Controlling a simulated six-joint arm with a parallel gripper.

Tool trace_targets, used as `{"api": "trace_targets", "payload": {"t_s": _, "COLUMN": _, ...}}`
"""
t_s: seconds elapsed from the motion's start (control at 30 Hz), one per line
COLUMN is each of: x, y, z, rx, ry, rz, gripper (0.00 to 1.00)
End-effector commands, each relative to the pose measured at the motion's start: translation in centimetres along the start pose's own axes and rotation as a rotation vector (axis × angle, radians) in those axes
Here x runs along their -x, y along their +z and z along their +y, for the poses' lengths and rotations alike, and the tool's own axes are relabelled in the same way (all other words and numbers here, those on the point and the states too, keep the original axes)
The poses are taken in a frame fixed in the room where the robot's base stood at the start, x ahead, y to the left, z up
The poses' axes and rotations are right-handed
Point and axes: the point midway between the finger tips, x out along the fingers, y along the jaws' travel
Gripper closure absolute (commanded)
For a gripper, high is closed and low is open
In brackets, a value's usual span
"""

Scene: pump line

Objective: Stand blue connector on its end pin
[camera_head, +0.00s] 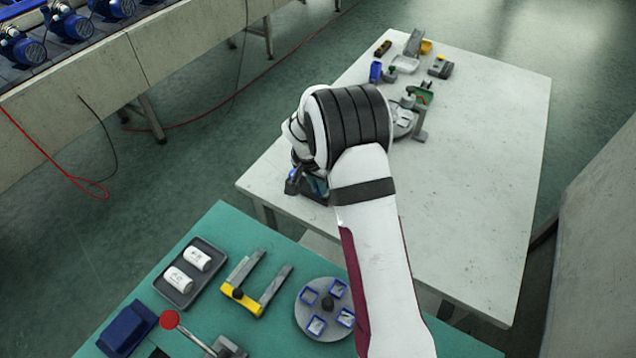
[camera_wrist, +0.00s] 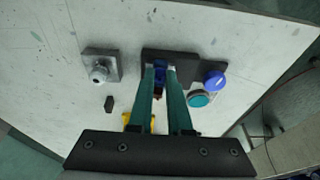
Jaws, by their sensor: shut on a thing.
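My gripper (camera_wrist: 160,70) points down at the white table in the wrist view, its two teal fingers close together. It is shut on the blue connector (camera_wrist: 160,76), of which only a small part shows between the fingertips. The connector is over or against a dark plate (camera_wrist: 185,60); I cannot tell whether it touches it or which way it is tilted. In the head view my gripper (camera_head: 308,186) is mostly hidden by my wrist, near the table's left edge. I cannot make out the end pin for certain.
Beside the fingers are a blue round cap (camera_wrist: 214,80) and a teal round button (camera_wrist: 198,100). A grey block with a metal knob (camera_wrist: 99,73) and a small black piece (camera_wrist: 109,103) lie left. Several parts stand at the white table's far end; its right side (camera_head: 480,170) is clear.

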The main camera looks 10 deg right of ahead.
Motion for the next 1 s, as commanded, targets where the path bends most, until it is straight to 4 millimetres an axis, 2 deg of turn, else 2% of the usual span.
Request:
{"api": "trace_targets", "payload": {"t_s": 0.43, "x": -0.20, "y": 0.05, "z": 0.00, "rx": 0.000, "ry": 0.000, "rz": 0.000, "gripper": 1.00}}
{"api": "trace_targets", "payload": {"t_s": 0.47, "x": -0.20, "y": 0.05, "z": 0.00, "rx": 0.000, "ry": 0.000, "rz": 0.000, "gripper": 0.80}}
{"api": "trace_targets", "payload": {"t_s": 0.63, "x": -0.19, "y": 0.05, "z": -0.01, "rx": 0.000, "ry": 0.000, "rz": 0.000, "gripper": 0.49}}
{"api": "trace_targets", "payload": {"t_s": 1.0, "x": 0.40, "y": -0.14, "z": -0.03, "rx": 0.000, "ry": -0.001, "rz": 0.001, "gripper": 0.48}}
